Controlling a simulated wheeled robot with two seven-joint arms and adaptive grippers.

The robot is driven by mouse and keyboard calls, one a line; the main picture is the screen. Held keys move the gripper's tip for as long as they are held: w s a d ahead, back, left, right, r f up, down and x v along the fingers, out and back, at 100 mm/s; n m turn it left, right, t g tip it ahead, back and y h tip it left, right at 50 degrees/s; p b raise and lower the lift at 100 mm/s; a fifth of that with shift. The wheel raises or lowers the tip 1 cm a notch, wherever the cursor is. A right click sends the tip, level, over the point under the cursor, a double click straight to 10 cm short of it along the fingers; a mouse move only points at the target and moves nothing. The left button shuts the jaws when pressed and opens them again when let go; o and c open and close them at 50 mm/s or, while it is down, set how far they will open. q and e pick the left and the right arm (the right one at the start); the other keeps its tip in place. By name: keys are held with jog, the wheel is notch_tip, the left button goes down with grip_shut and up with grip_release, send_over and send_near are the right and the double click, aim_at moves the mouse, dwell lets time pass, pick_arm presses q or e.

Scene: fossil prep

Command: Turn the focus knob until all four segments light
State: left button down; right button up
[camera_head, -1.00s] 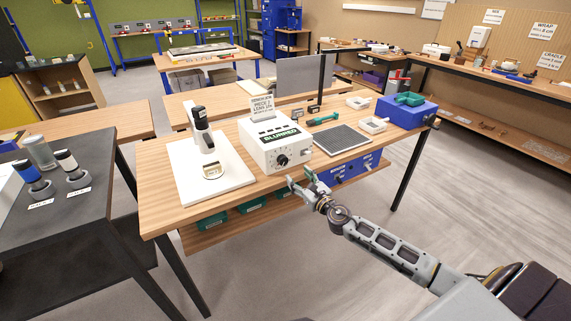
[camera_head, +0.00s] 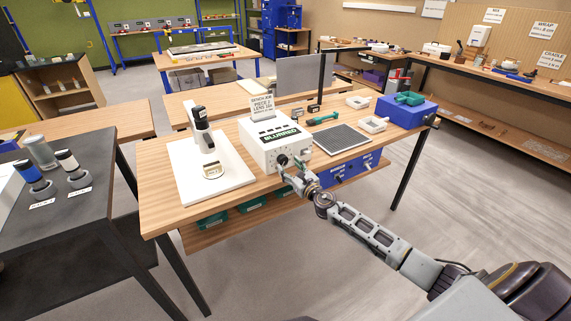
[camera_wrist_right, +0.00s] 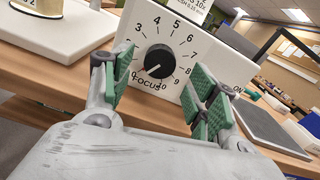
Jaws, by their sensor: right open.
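The focus knob (camera_wrist_right: 159,61) is a round black dial on the front of a white box (camera_head: 262,148), with a printed scale around it and the word FOCUS below. In the wrist view its white pointer mark aims to the lower left, near 0. In the head view the right gripper (camera_head: 291,170) is at the box's front. My left gripper is not visible.
A white-based microscope stand (camera_head: 203,140) stands left of the box. A dark mesh mat (camera_head: 341,139), a green-handled tool (camera_head: 322,118) and a blue box (camera_head: 406,112) are to the right on the wooden table (camera_head: 160,205). Blue drawers (camera_head: 352,169) sit under the tabletop.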

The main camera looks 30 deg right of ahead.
aim_at(284, 162)
jog(key=shift+w+a, duration=0.15)
jog(key=shift+w, duration=1.7)
jog(key=c, duration=1.1)
jog(key=shift+o, duration=0.2)
